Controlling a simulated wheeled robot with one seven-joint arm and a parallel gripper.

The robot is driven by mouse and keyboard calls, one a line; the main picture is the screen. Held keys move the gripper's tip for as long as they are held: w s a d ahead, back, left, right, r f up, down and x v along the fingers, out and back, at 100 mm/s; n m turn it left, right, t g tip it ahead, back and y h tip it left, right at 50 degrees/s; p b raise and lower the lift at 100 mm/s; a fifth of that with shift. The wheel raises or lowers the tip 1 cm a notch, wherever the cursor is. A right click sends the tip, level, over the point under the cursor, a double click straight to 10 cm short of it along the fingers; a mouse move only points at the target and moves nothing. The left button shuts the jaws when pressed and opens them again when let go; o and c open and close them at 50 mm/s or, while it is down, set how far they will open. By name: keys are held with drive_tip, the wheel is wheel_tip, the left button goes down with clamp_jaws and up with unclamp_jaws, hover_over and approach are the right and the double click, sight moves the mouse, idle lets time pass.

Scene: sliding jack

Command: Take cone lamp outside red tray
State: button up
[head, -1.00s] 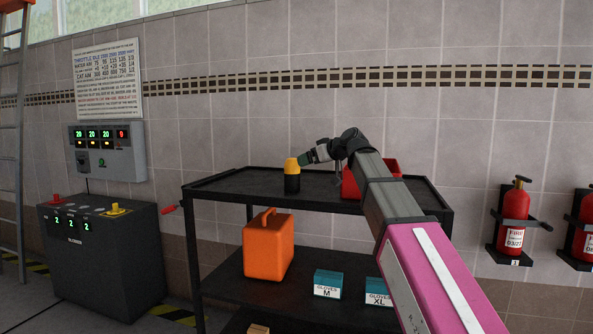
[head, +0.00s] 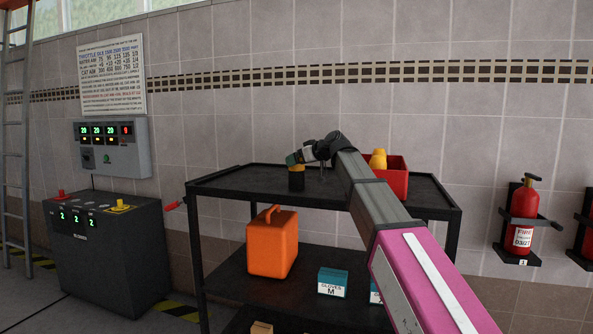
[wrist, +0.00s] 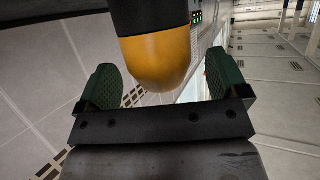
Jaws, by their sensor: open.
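A cone lamp with a yellow rounded top and black body (head: 296,181) stands upright on the black cart's top shelf, left of the red tray (head: 398,185). My gripper (head: 293,159) is at its top, partly hiding the yellow part. In the wrist view, the lamp's yellow dome (wrist: 158,62) lies between my open green-padded fingers (wrist: 160,88), with a visible gap on each side. Whether a finger touches it further along cannot be seen. Another yellow-topped object (head: 378,158) shows inside the red tray, its lower part hidden.
The black cart's top shelf (head: 240,187) is clear left of the lamp. My arm crosses the shelf in front of the tray. An orange case (head: 271,246) and glove boxes (head: 332,283) sit on the shelf below. A tiled wall stands behind.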

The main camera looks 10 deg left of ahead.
drive_tip(key=shift+x, duration=1)
drive_tip(key=shift+f, duration=0.1)
drive_tip(key=c, duration=1.1)
drive_tip(key=shift+o, duration=0.2)
